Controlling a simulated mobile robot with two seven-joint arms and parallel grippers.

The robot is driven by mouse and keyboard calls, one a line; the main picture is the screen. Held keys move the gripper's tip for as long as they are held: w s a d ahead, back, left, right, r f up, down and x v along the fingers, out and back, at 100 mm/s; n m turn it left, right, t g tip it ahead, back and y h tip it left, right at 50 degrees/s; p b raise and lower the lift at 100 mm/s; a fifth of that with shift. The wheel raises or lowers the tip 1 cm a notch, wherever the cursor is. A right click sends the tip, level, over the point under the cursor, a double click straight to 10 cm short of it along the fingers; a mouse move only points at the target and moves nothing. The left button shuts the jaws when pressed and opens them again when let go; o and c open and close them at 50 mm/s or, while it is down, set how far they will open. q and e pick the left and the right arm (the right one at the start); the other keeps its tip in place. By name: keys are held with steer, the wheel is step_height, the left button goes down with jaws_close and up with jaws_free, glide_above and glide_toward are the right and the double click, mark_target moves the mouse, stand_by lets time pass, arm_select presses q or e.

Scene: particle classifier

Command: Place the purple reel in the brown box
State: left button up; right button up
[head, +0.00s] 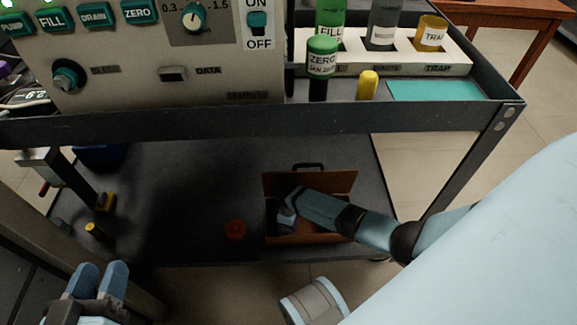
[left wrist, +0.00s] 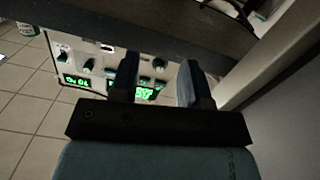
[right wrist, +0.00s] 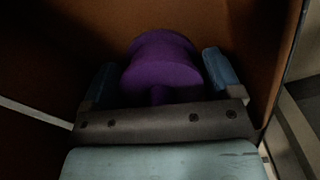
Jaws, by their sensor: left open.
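The brown box (head: 335,186) stands on the lower cart shelf with its lid raised at the back. My right gripper (head: 287,213) reaches into it from the right. In the right wrist view, the purple reel (right wrist: 163,68) sits between the spread fingers of my right gripper (right wrist: 163,75), with brown walls (right wrist: 60,50) around it. I cannot tell whether the fingers press on the reel or whether it rests on the box floor. In the head view the arm mostly hides the reel. My left gripper (head: 98,280) is open and empty at the lower left, away from the box.
The upper shelf (head: 330,118) overhangs with a control panel (head: 160,85) and several bottles. The shelf middle is clear.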

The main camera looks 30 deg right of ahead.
steer(key=shift+r, duration=0.1)
step_height(320, 180, up, 11)
steer(key=p, duration=0.6)
steer(key=shift+r, duration=0.2)
arm_select(q)
step_height(320, 180, up, 8)
steer(key=n+t, duration=0.1)
steer(key=t, duration=0.2)
steer(key=shift+s+a, duration=0.15)
steer(key=shift+s, duration=0.15)
arm_select(e)
steer(key=shift+r, duration=0.4)
arm_select(q)
steer(key=shift+f, duration=0.1)
